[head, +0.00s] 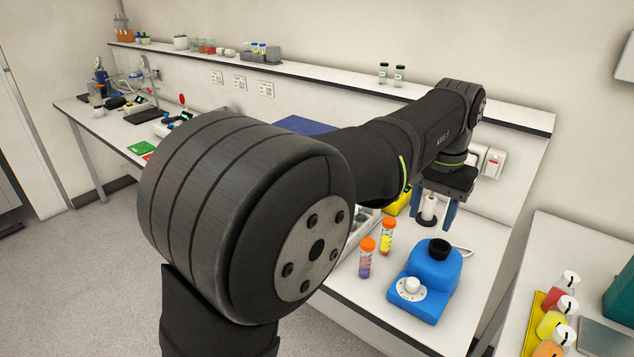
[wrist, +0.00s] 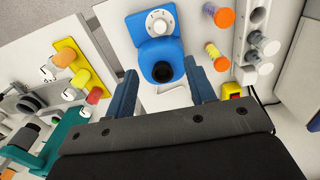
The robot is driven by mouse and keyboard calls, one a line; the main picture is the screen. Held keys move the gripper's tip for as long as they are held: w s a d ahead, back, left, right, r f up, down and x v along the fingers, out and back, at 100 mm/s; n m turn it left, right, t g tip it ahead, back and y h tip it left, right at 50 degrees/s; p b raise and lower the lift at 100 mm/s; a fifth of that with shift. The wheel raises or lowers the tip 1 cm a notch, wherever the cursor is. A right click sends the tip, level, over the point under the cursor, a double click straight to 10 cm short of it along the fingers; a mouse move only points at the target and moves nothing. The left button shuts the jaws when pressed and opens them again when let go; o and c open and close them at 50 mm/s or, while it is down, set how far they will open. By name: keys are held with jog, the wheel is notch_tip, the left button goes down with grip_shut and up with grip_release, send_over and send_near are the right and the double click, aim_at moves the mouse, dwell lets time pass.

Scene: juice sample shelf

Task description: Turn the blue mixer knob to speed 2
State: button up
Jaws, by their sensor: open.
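The blue mixer (head: 433,268) stands on the white bench at the lower right of the head view, with a black cup (head: 438,247) on top. It also shows at the top of the wrist view (wrist: 150,48). Its round white knob (head: 411,286) sits on the front on a pale dial, seen in the wrist view (wrist: 160,21) too. The dial marks are too small to read. My gripper (head: 433,222) is open and empty, pointing down above and behind the mixer. In the wrist view its blue fingers (wrist: 161,72) frame the black cup, with the knob beyond them.
Two orange-capped tubes, one purple (head: 366,260) and one yellow (head: 387,238), stand left of the mixer. A side table at the right holds a yellow rack (head: 536,318) with several bottles. A white cable runs behind the mixer. The bench is clear in front of the mixer.

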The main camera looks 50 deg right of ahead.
notch_tip(320, 180, down, 10)
jog(key=shift+f, duration=0.25)
notch_tip(320, 180, up, 11)
jog(key=w+a+r+h, duration=0.2)
jog(key=w+a, duration=0.3)
jog(key=w, duration=0.1)
jog(key=w+a+r+h, duration=0.2)
jog(key=w+a+h, duration=0.1)
jog(key=w+a, duration=0.3)
jog(key=x, duration=1.1)
jog(key=d+v, duration=0.1)
jog(key=v, duration=1)
jog(key=d, duration=1)
jog(key=x, duration=1)
jog(key=v, duration=0.9)
jog(key=w+a+n+t, duration=0.1)
jog(key=w+a+n, duration=0.1)
jog(key=w+a, duration=0.5)
jog(key=a, duration=0.3)
jog(key=shift+w+a+n, duration=0.15)
jog(key=shift+a+n, duration=0.15)
